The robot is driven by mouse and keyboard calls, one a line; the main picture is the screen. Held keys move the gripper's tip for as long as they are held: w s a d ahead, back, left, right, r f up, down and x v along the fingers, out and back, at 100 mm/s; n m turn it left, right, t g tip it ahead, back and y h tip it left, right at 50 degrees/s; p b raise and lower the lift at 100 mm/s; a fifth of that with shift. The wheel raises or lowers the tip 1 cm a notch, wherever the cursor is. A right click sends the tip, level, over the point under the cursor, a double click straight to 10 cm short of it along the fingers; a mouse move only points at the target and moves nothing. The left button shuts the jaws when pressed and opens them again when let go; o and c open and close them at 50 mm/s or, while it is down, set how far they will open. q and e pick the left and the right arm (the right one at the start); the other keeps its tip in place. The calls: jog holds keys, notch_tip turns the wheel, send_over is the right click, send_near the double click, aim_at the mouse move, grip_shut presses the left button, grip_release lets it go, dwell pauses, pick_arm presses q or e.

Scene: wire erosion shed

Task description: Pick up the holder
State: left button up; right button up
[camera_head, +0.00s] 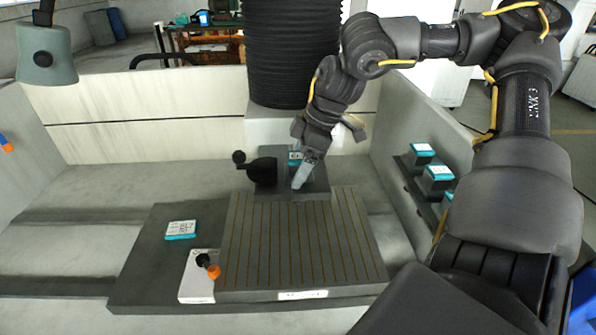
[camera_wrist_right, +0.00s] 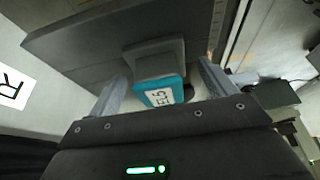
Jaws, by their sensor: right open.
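A dark grey holder (camera_wrist_right: 155,58) with a teal band and a white printed label is in the right wrist view, between my right gripper's two fingers. In the head view a small teal part of it (camera_head: 295,156) shows beside my right gripper (camera_head: 301,178), which partly hides it. The right gripper (camera_wrist_right: 163,84) is open, with a pale finger on each side of the holder. I cannot tell whether either finger touches it. My left gripper is not in view.
A grooved plate (camera_head: 300,240) lies in front of the gripper. A black-handled part (camera_head: 262,170) stands just left. Another teal labelled block (camera_head: 181,229) and a white box (camera_head: 197,283) lie left of the plate. Several similar blocks (camera_head: 438,176) stand along the right wall. A black bellows column (camera_head: 292,50) rises behind.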

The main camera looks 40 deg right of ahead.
jog(key=c, duration=1.4)
jog(key=shift+o, duration=0.2)
jog(key=shift+w+r, duration=0.1)
